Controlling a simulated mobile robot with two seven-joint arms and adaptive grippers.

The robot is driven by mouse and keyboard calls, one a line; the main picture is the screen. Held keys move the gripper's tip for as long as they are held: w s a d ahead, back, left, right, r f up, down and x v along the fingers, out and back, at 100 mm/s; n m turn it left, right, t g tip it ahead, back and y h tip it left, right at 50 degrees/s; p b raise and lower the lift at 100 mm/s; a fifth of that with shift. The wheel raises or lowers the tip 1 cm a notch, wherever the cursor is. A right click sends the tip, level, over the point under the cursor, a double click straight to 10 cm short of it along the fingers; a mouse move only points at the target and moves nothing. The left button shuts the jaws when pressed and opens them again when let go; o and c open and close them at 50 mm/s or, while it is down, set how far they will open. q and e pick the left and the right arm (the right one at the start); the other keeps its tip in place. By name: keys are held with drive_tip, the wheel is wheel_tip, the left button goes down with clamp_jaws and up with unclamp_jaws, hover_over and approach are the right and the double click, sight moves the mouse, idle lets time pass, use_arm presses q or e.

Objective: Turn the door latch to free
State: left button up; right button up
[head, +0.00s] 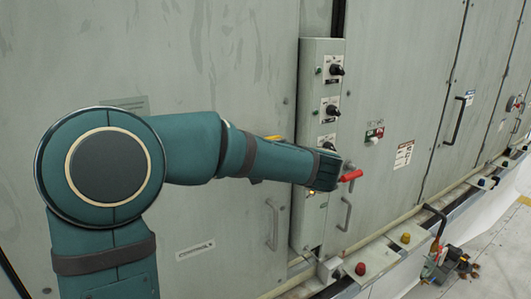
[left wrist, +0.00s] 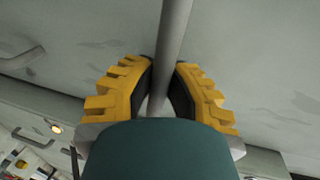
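My left arm reaches across the head view to the grey control box on the cabinet. Its gripper is hidden there behind my wrist. A red handle (head: 350,175) sticks out just right of my wrist; what it is fixed to is covered. In the left wrist view my left gripper (left wrist: 166,64) has its yellow fingers on either side of a grey bar (left wrist: 175,28). The finger ends are close to the bar, but firm contact is not clear. I cannot tell whether this bar is part of the door latch. My right gripper is in neither view.
The grey control box (head: 311,110) carries several black knobs. A pull handle (head: 272,228) is left of it and another (head: 346,214) right of it. A red knob (head: 361,268) and a yellow knob (head: 405,238) stand on the ledge below. Open floor lies at lower right.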

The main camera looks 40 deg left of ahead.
use_arm(q)
drive_tip(key=o, duration=0.5)
drive_tip(key=shift+d, duration=0.1)
drive_tip(key=v, duration=1.2)
drive_tip(key=shift+r, duration=0.1)
